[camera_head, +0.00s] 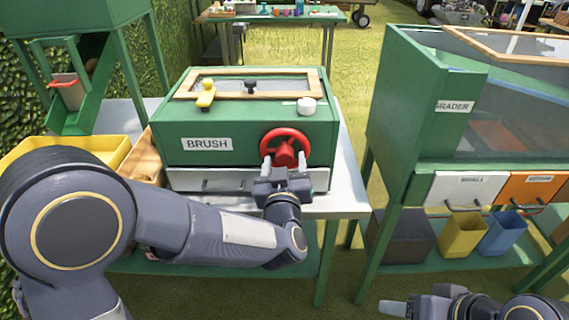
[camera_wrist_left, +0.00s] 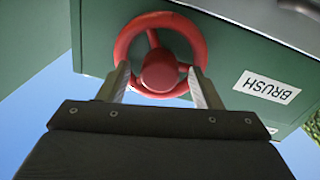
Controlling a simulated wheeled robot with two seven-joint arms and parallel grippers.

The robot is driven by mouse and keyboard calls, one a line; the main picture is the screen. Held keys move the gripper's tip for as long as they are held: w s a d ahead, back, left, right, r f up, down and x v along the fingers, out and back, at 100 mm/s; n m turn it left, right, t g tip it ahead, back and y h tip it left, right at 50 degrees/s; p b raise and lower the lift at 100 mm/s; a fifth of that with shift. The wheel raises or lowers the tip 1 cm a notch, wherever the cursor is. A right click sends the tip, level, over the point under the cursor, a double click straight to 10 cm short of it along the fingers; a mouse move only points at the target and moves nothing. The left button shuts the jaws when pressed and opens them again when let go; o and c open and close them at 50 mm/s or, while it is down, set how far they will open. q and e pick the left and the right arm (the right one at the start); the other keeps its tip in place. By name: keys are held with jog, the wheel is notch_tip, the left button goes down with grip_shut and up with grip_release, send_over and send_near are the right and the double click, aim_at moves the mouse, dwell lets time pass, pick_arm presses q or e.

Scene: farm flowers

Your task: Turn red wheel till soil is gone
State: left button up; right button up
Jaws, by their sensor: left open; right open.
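The red wheel (camera_head: 285,136) is on the front of the green box labelled BRUSH (camera_head: 190,115), at its right side. My left gripper (camera_head: 286,160) is open in front of the wheel. In the left wrist view the wheel (camera_wrist_left: 143,39) fills the upper middle, and the fingers of my left gripper (camera_wrist_left: 160,88) stand on either side of its red hub, overlapping the lower rim. I cannot tell whether they touch it. My right gripper (camera_head: 400,306) is open at the bottom right of the head view, far from the wheel. No soil can be made out.
A yellow tray (camera_head: 100,150) lies at left. The green GRADER machine (camera_head: 405,110) stands at right, beyond a gap.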

pick_arm(q)
jog(key=s, duration=0.8)
jog(key=shift+a, duration=0.15)
jog(key=shift+w, duration=0.1)
